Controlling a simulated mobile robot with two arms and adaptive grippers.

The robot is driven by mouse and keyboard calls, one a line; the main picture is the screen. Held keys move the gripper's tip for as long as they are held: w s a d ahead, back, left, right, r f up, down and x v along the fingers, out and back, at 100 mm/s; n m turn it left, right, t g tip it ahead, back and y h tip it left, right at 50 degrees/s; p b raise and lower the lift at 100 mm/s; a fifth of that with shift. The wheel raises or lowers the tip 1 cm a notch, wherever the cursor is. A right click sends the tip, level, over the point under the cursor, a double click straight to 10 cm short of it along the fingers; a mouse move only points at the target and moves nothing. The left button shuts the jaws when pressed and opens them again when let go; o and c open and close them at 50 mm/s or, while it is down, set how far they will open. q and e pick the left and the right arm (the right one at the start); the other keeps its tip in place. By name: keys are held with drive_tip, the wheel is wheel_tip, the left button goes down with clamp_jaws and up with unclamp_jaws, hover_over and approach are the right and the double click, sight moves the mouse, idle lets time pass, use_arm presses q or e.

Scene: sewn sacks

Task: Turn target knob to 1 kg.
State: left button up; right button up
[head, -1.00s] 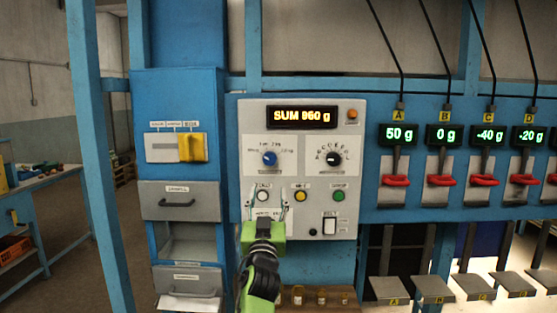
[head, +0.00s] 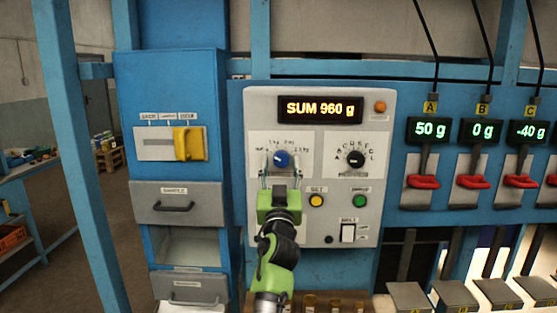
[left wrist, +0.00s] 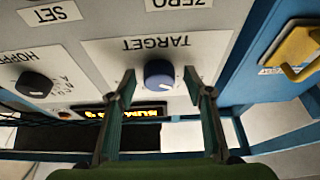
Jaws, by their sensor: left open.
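The target knob (head: 281,158) is a round blue dial on the light grey control panel (head: 388,120), with printed marks in an arc above it. Its exact pointer setting is too small to tell. My green left gripper (head: 281,170) comes from below, with its fingers open at either side of the knob. In the left wrist view, the blue target knob (left wrist: 159,73) shows between the two separated fingertips of my left gripper (left wrist: 159,82), upside down with the TARGET label. The fingers do not appear closed on it. My right gripper is out of view.
A black hopper knob (head: 356,158) is to the right. Yellow SET (head: 316,200) and green (head: 360,201) buttons lie below. A yellow handle (head: 187,144) is on the blue cabinet at left; red levers (head: 422,182) are at right.

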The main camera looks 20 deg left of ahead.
use_arm(q)
drive_tip(key=shift+d+r, duration=0.1)
drive_tip(key=shift+s, duration=0.15)
drive_tip(key=c, duration=0.3)
drive_tip(key=shift+r, duration=0.1)
drive_tip(key=c, duration=0.8)
drive_tip(key=shift+r+m+p, duration=0.1)
drive_tip(key=shift+m+p, duration=0.3)
drive_tip(key=shift+p, duration=0.15)
drive_tip(key=m+h+p, duration=0.2)
drive_tip(key=m+p, duration=0.1)
drive_tip(key=m+h+p, duration=0.1)
drive_tip(key=m+p, duration=0.1)
drive_tip(key=shift+a+r, duration=0.2)
drive_tip(key=shift+a, duration=0.05)
drive_tip(key=shift+s+f+m+h+p, duration=0.1)
drive_tip(key=shift+m+h+p, duration=0.45)
drive_tip(key=shift+m, duration=0.45)
drive_tip(key=shift+a+m+h, duration=0.1)
drive_tip(key=shift+m+h, duration=0.55)
drive_tip(key=shift+m, duration=0.95)
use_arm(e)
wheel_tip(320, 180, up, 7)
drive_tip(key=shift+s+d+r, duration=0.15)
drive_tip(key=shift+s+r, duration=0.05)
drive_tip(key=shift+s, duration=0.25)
